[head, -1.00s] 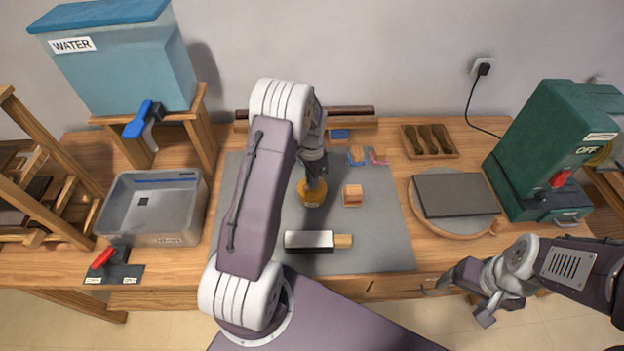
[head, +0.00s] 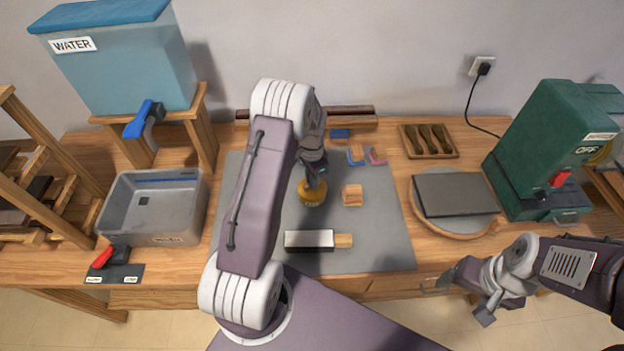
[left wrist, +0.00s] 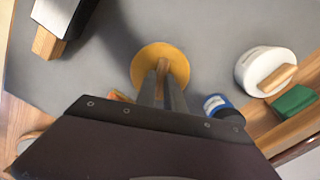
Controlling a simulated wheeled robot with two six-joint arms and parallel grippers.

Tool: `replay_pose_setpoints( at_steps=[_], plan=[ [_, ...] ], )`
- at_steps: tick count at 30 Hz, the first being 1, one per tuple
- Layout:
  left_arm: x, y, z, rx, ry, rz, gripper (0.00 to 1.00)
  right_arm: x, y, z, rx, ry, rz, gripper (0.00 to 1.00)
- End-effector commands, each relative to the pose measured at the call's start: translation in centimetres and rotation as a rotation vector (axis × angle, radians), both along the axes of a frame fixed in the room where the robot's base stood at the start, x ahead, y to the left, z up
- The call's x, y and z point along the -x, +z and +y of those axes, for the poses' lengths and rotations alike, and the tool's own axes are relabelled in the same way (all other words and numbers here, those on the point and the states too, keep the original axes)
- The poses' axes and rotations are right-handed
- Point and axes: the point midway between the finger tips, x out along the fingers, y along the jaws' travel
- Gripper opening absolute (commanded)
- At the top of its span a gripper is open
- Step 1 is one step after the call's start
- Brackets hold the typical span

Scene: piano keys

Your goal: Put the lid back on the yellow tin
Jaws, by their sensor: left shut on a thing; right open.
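The yellow tin (head: 312,193) stands on the grey mat, right of my left forearm in the head view. In the left wrist view its round yellow top (left wrist: 147,58) shows from above, with a wooden grip (left wrist: 162,66) at its middle. My left gripper (head: 315,181) points down over it and is shut on the wooden grip. I cannot tell whether the yellow lid rests fully on the tin, since my gripper covers part of it and the side shows little. My right gripper (head: 460,292) is open and empty, near the front edge at the right.
On the grey mat (head: 380,235) lie a white-and-dark block with a wooden end (head: 309,238) and a small wooden block (head: 352,195). A white round thing with a wooden grip (left wrist: 262,70) stands near the mat's edge. A grey tub (head: 150,230) stands left.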

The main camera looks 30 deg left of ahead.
Motion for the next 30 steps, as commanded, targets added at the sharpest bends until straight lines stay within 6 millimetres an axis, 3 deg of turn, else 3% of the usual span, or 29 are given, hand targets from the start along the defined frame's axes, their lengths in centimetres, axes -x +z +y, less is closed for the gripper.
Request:
replay_pose_setpoints(
  at_steps=[6,7,9,16,19,30],
  plan=[
    [0.00,-0.01,0.00,0.000,0.000,0.000,0.00,0.00,-0.02,0.00,0.000,0.000,0.000,0.78],
    [0.00,-0.01,0.00,0.000,0.000,0.000,0.21,0.00,-0.02,0.00,0.000,0.000,0.000,0.78],
    [0.00,-0.01,0.00,0.000,0.000,0.000,0.38,0.01,-0.02,0.00,0.000,0.000,0.000,0.78],
    [0.00,-0.02,0.00,0.000,0.000,0.000,0.38,0.00,-0.02,0.00,0.000,0.000,0.000,0.78],
    [0.01,-0.02,0.00,0.000,0.000,0.000,0.60,0.00,-0.02,0.00,0.000,0.000,0.000,0.78],
    [0.00,0.27,0.00,0.000,0.000,0.000,0.60,0.00,0.23,0.00,0.000,0.000,0.000,0.78]
  ],
)
